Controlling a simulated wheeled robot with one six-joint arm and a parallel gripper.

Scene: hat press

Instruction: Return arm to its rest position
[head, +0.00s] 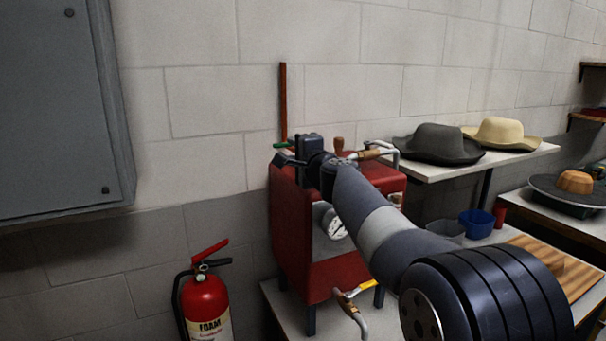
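My arm reaches from the lower right up and to the left, across the front of a red machine (290,230). My gripper (282,157) is at the machine's top left edge and points left. Its dark fingers are small and seen from behind, so I cannot tell whether they are open or shut, and I see nothing clearly held. A small green part (284,146) shows just behind the fingers. The machine has a round gauge (334,224) on its front, partly hidden by my arm, and a wooden-handled lever (372,153) on top.
A red fire extinguisher (205,303) stands at the lower left. A grey cabinet (60,100) hangs above it. A dark hat (437,143) and a cream hat (500,132) sit on a shelf (530,152) at right. A blue bowl (477,223) and a striped wooden board (560,268) are below.

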